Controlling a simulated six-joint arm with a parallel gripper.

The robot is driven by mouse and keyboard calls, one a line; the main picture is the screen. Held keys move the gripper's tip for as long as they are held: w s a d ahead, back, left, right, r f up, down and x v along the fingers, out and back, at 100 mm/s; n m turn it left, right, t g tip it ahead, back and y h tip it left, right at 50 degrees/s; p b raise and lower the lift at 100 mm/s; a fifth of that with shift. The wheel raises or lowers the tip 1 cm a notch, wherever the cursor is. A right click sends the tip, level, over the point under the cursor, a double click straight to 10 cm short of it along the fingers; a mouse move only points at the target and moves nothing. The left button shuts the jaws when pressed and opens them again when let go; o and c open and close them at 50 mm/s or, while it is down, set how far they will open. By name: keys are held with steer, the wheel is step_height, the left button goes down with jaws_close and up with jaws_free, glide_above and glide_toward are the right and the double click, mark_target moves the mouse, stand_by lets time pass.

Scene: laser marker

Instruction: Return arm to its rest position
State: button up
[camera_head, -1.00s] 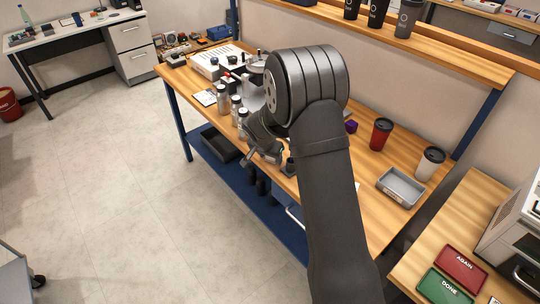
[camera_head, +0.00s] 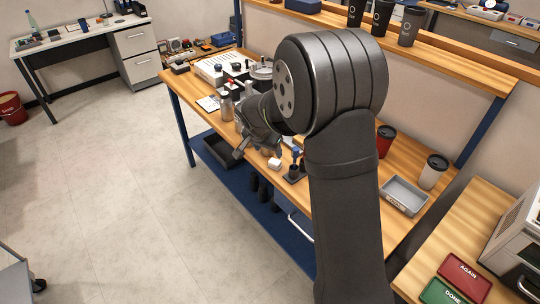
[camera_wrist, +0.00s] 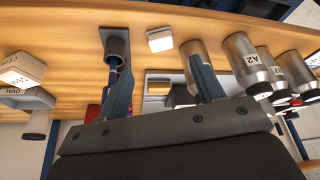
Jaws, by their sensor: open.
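My arm's dark elbow and forearm fill the middle of the head view. My gripper (camera_head: 243,150) is at the near edge of the wooden bench (camera_head: 420,218), partly hidden by my own wrist. In the wrist view my gripper (camera_wrist: 160,76) is open, with one finger on each side and nothing held between them. Silver bottles (camera_wrist: 245,62), one labelled A2, stand beside the right finger. A dark holder (camera_wrist: 116,48) lies behind the left finger. A small white block (camera_wrist: 159,39) shows beyond the gap between the fingers, apart from them.
A grey tray (camera_head: 403,196), a white cup (camera_head: 432,174) and a red cup (camera_head: 385,140) stand on the right of the bench. Red and green trays (camera_head: 464,277) lie on the front right table. Open floor (camera_head: 110,210) is at left.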

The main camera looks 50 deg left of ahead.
mark_target(273, 163)
steer(key=shift+v, duration=0.9)
steer(key=shift+f, duration=0.1)
steer(key=x, duration=1.2)
steer(key=shift+f, duration=0.2)
steer(key=shift+r, duration=1.4)
steer(key=shift+f, duration=0.1)
